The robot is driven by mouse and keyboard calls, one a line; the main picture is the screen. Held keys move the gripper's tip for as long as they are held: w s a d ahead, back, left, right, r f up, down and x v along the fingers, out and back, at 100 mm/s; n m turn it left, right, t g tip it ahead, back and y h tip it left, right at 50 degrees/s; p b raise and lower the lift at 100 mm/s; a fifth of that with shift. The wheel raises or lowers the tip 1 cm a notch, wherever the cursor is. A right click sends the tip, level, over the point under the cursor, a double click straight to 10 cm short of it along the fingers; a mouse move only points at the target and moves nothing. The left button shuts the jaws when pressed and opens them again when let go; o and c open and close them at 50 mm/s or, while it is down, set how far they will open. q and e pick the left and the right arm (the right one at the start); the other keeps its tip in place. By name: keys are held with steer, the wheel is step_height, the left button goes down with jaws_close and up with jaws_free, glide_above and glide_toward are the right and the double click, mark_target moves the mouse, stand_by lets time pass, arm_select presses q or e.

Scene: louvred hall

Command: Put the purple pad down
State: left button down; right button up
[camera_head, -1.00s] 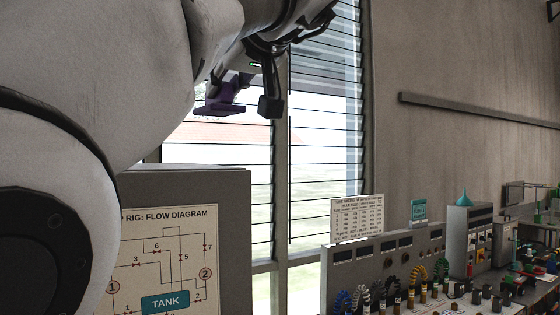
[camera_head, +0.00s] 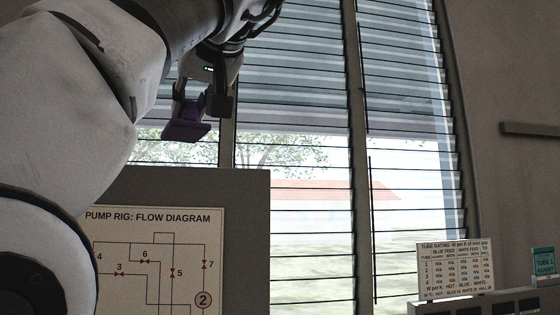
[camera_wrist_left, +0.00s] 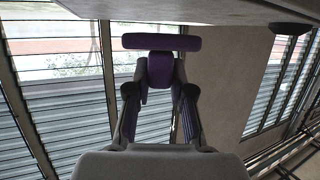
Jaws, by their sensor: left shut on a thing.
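The purple pad (camera_head: 186,129) is held up in the air in front of the louvred window, at the upper left of the head view. My left gripper (camera_head: 203,98) is shut on it. In the left wrist view the purple pad (camera_wrist_left: 161,44) shows as a wide bar with a block below it, and the block sits between the two fingertips of my left gripper (camera_wrist_left: 160,88). Nothing is seen touching the pad from below. My right gripper is not in view.
A grey panel (camera_head: 250,200) with a pump rig flow diagram (camera_head: 150,260) stands below the left arm. A tube rating card (camera_head: 455,268) and a teal sign (camera_head: 543,262) stand on grey equipment (camera_head: 480,306) at the lower right. The louvred window (camera_head: 400,130) fills the middle.

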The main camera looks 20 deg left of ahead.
arm_select(q)
steer(key=w+p, duration=0.1)
steer(key=w, duration=0.2)
steer(key=w+a+p, duration=0.1)
steer(key=w+p, duration=0.1)
steer(key=w, duration=0.1)
steer(key=w+p, duration=0.2)
steer(key=w, duration=0.1)
steer(key=shift+a, duration=0.25)
steer(key=shift+w+a+f, duration=0.5)
steer(key=shift+w+f, duration=0.15)
steer(key=shift+f, duration=0.1)
step_height(320, 180, down, 3)
steer(key=shift+d+b, duration=0.1)
steer(key=shift+b, duration=1)
steer(key=shift+d, duration=0.2)
steer(key=shift+a+f, duration=0.15)
steer(key=c, duration=1)
jaws_free()
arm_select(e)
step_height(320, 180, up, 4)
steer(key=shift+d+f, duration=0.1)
